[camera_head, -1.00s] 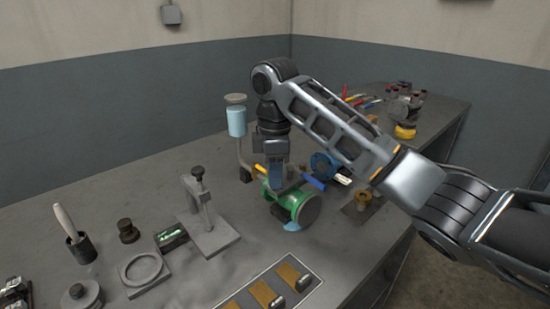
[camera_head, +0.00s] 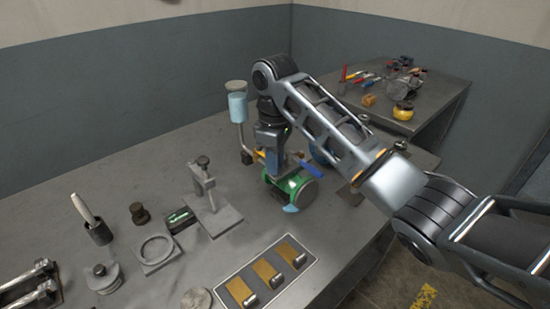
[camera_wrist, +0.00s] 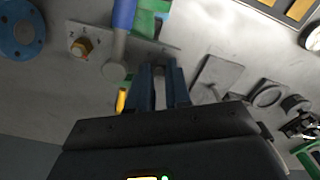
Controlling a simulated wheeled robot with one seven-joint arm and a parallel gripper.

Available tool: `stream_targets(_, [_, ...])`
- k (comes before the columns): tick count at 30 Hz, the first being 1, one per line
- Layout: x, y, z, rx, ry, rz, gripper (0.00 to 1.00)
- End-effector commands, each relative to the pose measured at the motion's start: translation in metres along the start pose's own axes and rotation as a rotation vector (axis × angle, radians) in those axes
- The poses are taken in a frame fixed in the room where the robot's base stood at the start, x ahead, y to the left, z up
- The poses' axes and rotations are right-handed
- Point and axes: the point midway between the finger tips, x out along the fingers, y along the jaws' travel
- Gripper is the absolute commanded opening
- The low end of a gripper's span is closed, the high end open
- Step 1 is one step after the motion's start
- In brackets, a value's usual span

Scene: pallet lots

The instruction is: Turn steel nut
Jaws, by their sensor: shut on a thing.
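A green valve body (camera_head: 290,191) with a blue handle (camera_head: 312,169) and a round grey end stands on the bench. It also shows at the top of the wrist view (camera_wrist: 150,20), with the blue handle (camera_wrist: 122,18) beside it. My gripper (camera_head: 273,172) points down at the top of the valve. In the wrist view my gripper (camera_wrist: 160,68) has its dark blue fingers close together at the grey metal on the valve. My gripper is shut on the steel nut there, which the fingers mostly hide.
A blue flange (camera_wrist: 22,28) and a brass nut (camera_wrist: 81,47) on a plate lie near the valve. A grey post stand (camera_head: 209,200), a ring plate (camera_head: 155,250) and a framed tray (camera_head: 240,268) are left and in front. A second table (camera_head: 420,120) stands behind.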

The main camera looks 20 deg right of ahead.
Motion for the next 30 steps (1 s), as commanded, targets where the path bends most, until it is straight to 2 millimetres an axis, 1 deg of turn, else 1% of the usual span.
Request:
stream_targets(8, [0.0008, -0.0003, 0.0001, 0.000, 0.000, -0.001, 0.00])
stream_targets(9, [0.0008, -0.0004, 0.0000, -0.001, 0.000, -0.001, 0.22])
stream_targets(16, [0.0004, 0.0000, 0.0001, -0.001, 0.000, 0.000, 0.44])
stream_targets(30, [0.0001, 0.0016, 0.0010, -0.001, 0.000, 0.002, 0.44])
